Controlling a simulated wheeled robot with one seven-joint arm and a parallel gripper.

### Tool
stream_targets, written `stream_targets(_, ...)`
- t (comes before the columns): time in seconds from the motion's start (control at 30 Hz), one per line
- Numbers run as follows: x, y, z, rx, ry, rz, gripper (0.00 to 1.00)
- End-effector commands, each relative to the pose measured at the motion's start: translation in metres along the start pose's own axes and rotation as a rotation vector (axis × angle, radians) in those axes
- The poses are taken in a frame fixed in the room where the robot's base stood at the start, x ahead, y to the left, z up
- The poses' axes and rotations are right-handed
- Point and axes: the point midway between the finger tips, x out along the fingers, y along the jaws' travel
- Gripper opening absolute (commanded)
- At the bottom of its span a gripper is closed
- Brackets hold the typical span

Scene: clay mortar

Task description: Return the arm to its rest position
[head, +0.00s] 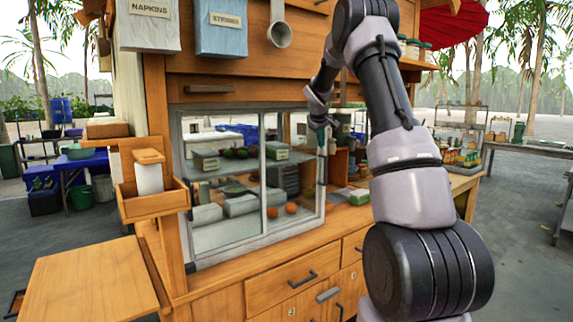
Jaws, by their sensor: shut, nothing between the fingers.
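My arm rises on the right of the head view, bends at the top and reaches away from me towards the wooden food stall (250,75). My gripper (322,150) hangs at its far end, small in the picture, in front of the right edge of the glass display case (264,165). It looks shut, and I see nothing held in it. I cannot tell whether it touches the case. My arm hides part of the counter behind it.
A wooden box (152,203) holding a white item sits on the stall's left. A wooden leaf (90,280) juts out at the lower left. A ladle (280,32) and labelled boxes (221,28) are above. Drawers (281,283) are below. Paved floor (525,220) is open at right.

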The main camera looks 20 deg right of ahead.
Motion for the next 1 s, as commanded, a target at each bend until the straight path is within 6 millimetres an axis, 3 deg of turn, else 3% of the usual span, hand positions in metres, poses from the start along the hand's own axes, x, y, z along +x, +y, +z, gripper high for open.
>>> stream_targets(0.17,-0.018,-0.003,0.001,0.022,0.007,-0.008,0.00)
stream_targets(0.27,-0.055,-0.010,0.009,0.071,0.017,-0.029,0.00)
stream_targets(0.37,-0.107,-0.023,0.025,0.146,0.027,-0.065,0.00)
stream_targets(0.5,-0.179,-0.048,0.059,0.258,0.039,-0.127,0.00)
stream_targets(0.7,-0.264,-0.091,0.123,0.414,0.048,-0.227,0.00)
stream_targets(0.9,-0.327,-0.140,0.199,0.560,0.050,-0.338,0.00)
stream_targets(1.0,-0.348,-0.164,0.237,0.624,0.047,-0.394,0.00)
